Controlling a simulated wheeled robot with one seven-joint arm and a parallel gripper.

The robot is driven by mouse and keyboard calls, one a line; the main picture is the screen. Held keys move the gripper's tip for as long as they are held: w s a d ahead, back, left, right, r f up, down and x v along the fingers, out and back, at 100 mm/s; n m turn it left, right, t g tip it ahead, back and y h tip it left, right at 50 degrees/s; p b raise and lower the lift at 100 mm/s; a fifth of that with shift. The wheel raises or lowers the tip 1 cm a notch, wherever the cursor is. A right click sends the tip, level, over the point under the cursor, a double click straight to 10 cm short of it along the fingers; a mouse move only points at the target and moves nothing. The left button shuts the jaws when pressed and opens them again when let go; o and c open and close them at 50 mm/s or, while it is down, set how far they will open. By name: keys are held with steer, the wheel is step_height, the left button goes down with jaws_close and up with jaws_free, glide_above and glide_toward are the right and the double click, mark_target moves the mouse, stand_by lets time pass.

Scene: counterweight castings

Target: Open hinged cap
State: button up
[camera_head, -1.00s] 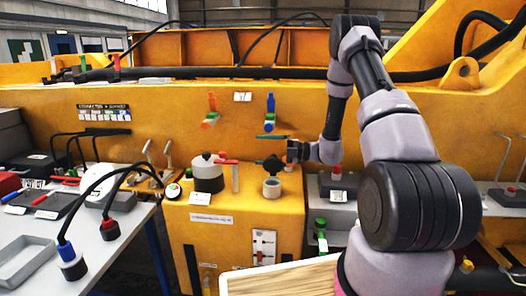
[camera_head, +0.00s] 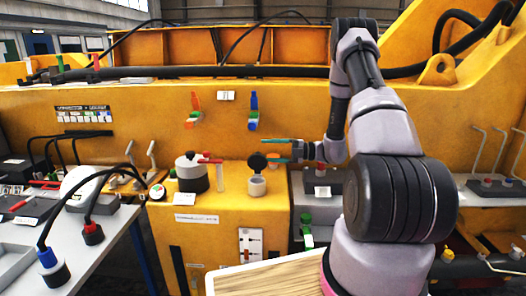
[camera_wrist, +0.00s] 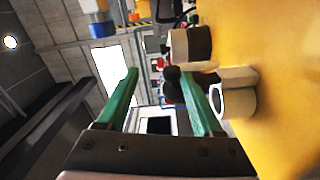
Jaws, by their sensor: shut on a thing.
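The hinged cap (camera_head: 258,162) is a dark round disc standing up, open, above the pale cup-like neck (camera_head: 257,186) on the yellow housing. In the wrist view the neck (camera_wrist: 238,98) shows its open mouth, and the dark cap (camera_wrist: 172,74) lies between my finger ends. My gripper (camera_head: 268,150) comes in from the right with its two green fingers apart, one above and behind the cap, one beside its right edge. It also shows in the wrist view (camera_wrist: 172,82). The exact contact is hard to see.
A white-and-black pot (camera_head: 191,172) with a red handle stands left of the neck. Valve handles (camera_head: 253,112) hang on the yellow beam above. A grey table (camera_head: 110,245) with cables is at left. A wooden-topped board (camera_head: 270,278) lies in front.

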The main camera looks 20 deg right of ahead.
steer(key=d, duration=0.1)
steer(key=s+d+f, duration=0.1)
steer(key=d, duration=0.2)
steer(key=shift+s+d+f, duration=0.15)
steer(key=shift+s+d, duration=0.1)
stand_by(0.5)
